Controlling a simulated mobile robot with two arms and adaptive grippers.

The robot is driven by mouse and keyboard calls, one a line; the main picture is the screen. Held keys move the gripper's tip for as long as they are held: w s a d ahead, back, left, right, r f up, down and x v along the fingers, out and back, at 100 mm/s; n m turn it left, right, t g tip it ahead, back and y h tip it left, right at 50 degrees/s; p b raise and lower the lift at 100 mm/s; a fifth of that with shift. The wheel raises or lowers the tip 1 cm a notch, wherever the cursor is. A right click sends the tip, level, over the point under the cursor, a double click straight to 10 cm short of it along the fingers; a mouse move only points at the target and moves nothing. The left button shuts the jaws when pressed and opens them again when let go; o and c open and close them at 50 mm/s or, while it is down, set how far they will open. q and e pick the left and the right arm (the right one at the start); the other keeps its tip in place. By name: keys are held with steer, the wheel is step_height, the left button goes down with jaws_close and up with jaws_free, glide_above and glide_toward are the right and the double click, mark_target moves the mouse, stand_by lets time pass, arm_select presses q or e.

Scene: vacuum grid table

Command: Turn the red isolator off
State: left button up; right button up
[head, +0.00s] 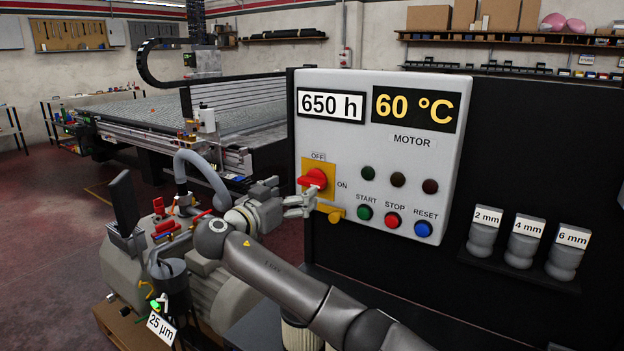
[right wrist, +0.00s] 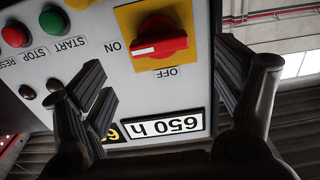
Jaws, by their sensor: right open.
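The red isolator (head: 312,180) is a red rotary knob on a yellow plate, at the left of the light grey control panel (head: 375,150). OFF is printed above it and ON to its right. In the right wrist view, which is upside down, the isolator (right wrist: 160,40) lies nearly level, its white mark on the ON side. My right gripper (head: 308,204) is open and empty, just below and in front of the knob in the head view. In the right wrist view its fingers (right wrist: 165,92) are spread wide, apart from the knob. My left gripper is not in view.
Below the isolator is a yellow part (head: 332,212). START (head: 364,212), STOP (head: 392,220) and RESET (head: 423,229) buttons sit to its right. A grey pump (head: 215,295) with a hose stands at lower left. Labelled grey pieces (head: 524,243) sit on a black shelf.

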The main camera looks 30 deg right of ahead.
mark_target(308, 184)
steer(key=p+x, duration=0.1)
steer(key=x, duration=0.3)
steer(key=shift+d, duration=0.15)
steer(key=x, duration=0.3)
steer(key=shift+f+p, duration=0.1)
steer(key=shift+p, duration=0.2)
steer(key=shift+d, duration=0.2)
steer(key=shift+w+d+f, duration=0.1)
steer(key=shift+w+d, duration=0.05)
steer(key=shift+c, duration=0.5)
steer(key=c, duration=0.9)
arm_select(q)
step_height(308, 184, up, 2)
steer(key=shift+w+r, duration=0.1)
